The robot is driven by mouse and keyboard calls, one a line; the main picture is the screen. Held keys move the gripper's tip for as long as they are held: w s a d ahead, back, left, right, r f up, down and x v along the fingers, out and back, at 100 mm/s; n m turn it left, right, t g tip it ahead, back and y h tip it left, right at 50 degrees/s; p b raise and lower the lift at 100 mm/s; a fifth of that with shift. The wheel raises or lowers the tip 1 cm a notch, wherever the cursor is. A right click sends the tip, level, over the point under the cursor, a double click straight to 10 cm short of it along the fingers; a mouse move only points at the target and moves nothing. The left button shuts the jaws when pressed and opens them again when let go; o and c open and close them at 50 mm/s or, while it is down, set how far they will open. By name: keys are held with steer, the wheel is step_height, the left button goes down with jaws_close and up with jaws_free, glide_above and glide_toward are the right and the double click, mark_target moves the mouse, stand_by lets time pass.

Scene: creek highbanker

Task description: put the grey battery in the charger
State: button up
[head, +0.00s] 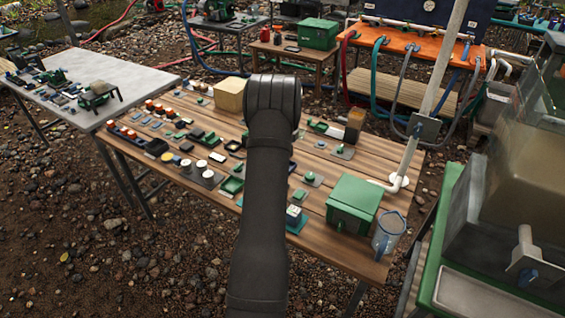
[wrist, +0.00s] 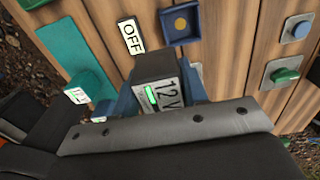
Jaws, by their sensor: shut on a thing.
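In the wrist view, my gripper (wrist: 160,92) is shut on the grey battery (wrist: 153,64), a dark block with a white "12 V" label and a green bar. Blue parts flank the battery on both sides; I cannot tell whether they belong to my gripper or to a holder around it. The battery's lower end is hidden, so I cannot tell whether it touches anything. In the head view, my arm hides the gripper and battery. I cannot pick out the charger for certain.
A green block (wrist: 86,84) with a partly hidden "12" label stands left of the battery. An "OFF" plate (wrist: 131,36), a blue tray (wrist: 180,22) and a green button (wrist: 286,75) lie nearby. The wooden table also holds a green box (head: 352,207) and a clear jug (head: 386,236).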

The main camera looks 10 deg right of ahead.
steer(key=shift+w+d+f, duration=0.3)
steer(key=shift+w+f, duration=0.35)
steer(key=shift+f, duration=0.2)
steer(key=shift+w+d+f, duration=0.25)
steer(key=shift+w+f, duration=0.35)
steer(key=shift+f, duration=0.3)
steer(key=shift+w+d+f, duration=0.3)
steer(key=shift+w+f, duration=0.35)
steer(key=shift+f, duration=0.2)
steer(key=shift+f, duration=0.1)
steer(key=shift+f, duration=0.65)
steer(key=shift+f, duration=0.2)
steer(key=shift+f, duration=0.4)
steer(key=shift+f, duration=0.1)
steer(key=shift+f, duration=0.3)
